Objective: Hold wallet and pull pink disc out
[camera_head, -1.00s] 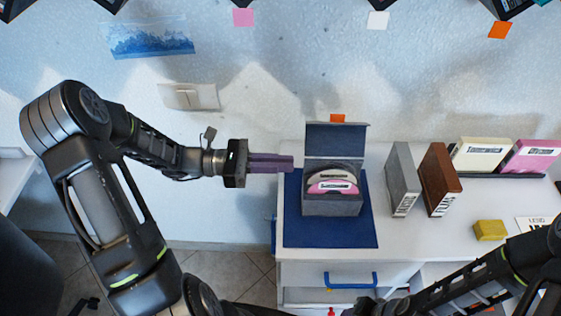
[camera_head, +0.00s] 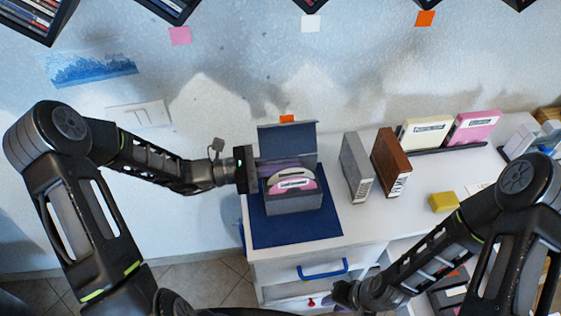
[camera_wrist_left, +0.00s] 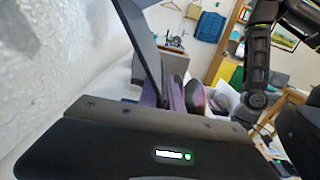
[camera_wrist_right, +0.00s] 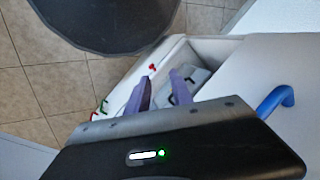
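The wallet (camera_head: 293,204) is a dark grey box with its lid (camera_head: 287,140) raised, on a blue mat (camera_head: 265,230). The pink disc (camera_head: 299,185) stands in it with a white label, in front of a paler disc (camera_head: 290,175). My left gripper (camera_head: 279,165) reaches in from the left, its purple fingers by the wallet's back behind the discs. In the left wrist view, the fingers (camera_wrist_left: 163,94) lie to either side of the dark lid's base; whether they press on it is unclear. My right gripper (camera_wrist_right: 160,92) is open and empty, low by the cabinet front.
A grey case (camera_head: 356,167) and a brown case (camera_head: 390,162) stand right of the wallet. Cream (camera_head: 426,132) and pink (camera_head: 473,127) cases stand in a black rack. A yellow block (camera_head: 443,202) lies in front. A drawer with a blue handle (camera_head: 323,269) is below the tabletop.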

